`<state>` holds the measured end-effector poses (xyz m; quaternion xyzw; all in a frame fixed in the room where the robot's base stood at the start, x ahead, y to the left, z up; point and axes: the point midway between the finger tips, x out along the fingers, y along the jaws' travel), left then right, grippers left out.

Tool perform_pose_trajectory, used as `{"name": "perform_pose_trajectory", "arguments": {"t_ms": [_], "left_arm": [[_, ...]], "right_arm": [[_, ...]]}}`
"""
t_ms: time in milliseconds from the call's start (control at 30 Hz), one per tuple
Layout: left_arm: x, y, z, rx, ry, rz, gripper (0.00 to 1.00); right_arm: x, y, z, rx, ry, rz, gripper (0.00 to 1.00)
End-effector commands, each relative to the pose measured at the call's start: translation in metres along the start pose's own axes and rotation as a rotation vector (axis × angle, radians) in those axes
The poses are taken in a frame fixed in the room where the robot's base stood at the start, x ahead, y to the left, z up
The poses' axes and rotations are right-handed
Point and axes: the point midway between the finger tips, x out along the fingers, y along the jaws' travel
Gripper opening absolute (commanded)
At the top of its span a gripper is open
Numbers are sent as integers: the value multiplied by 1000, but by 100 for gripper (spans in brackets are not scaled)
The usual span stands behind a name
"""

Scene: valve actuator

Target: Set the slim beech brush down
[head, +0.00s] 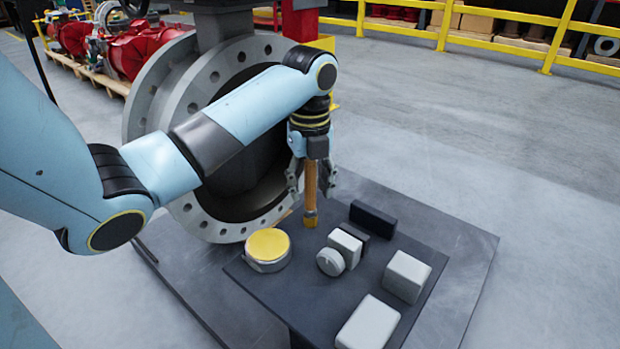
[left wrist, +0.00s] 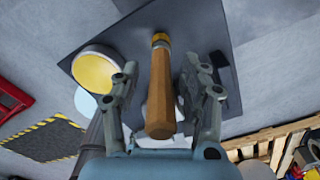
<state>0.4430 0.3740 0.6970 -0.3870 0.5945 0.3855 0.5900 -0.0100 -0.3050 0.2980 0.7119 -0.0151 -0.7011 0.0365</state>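The slim beech brush (head: 311,192) is upright, with its wooden handle up and its yellowish collar end down, at the table's back edge. In the left wrist view the brush (left wrist: 162,88) runs between the fingers. My left gripper (head: 312,190) is around the handle from above. In the left wrist view my left gripper (left wrist: 158,75) has its fingers apart, with gaps showing on both sides of the handle, so it looks open. I cannot tell whether the brush's lower end touches the dark table (head: 290,292). My right gripper is not in view.
On the table are a round yellow-topped tin (head: 268,250), a grey round piece (head: 330,262), pale blocks (head: 407,276) (head: 368,325) and a black block (head: 373,219). A large flanged valve (head: 200,95) stands close behind my left arm. Bare tabletop shows between the tin and the blocks.

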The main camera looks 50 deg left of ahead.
Motion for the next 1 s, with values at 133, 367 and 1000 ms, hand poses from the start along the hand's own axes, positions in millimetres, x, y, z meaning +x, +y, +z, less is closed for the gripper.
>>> {"name": "perform_pose_trajectory", "arguments": {"t_ms": [133,367,1000], "left_arm": [[0,0,0,0,0,0,44],[-21,-1,1,1,-3,-4,44],[-123,0,0,0,-1,-1,44]], "right_arm": [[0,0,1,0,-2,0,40],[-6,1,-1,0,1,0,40],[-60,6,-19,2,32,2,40]]}}
